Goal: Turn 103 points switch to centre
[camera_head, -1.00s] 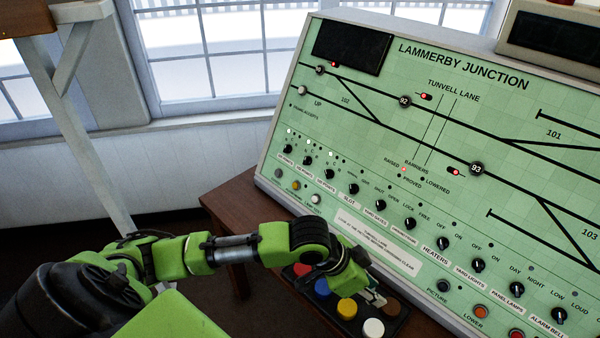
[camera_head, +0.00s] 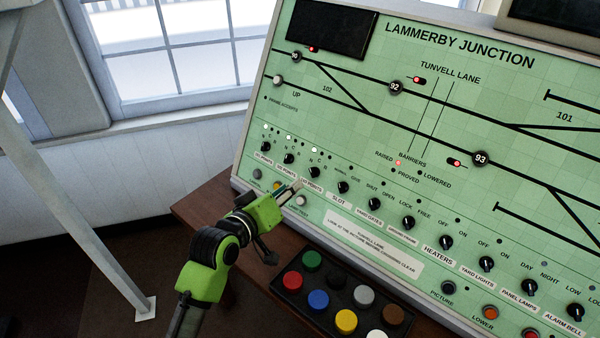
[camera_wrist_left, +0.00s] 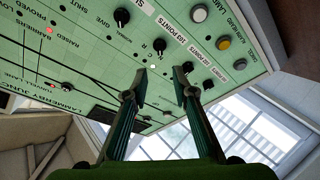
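The 103 points switch (camera_head: 314,171) is a black knob on the sloping green panel, above its white label. In the left wrist view the same 103 points knob (camera_wrist_left: 160,44) stands ahead of the fingertips, roughly midway between them sideways. Its pointer direction is too small to tell. My left gripper (camera_head: 295,186) is close to the panel near the 103 label. In the left wrist view my left gripper (camera_wrist_left: 160,72) is open, with nothing between its fingers and apart from the knob. My right gripper is not in view.
The 102 points knob (camera_wrist_left: 187,67) is close beside the right fingertip in the wrist view. The slot knob (camera_head: 343,187) is on the other side. A black box of coloured buttons (camera_head: 334,292) stands below the panel. Windows are behind at left.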

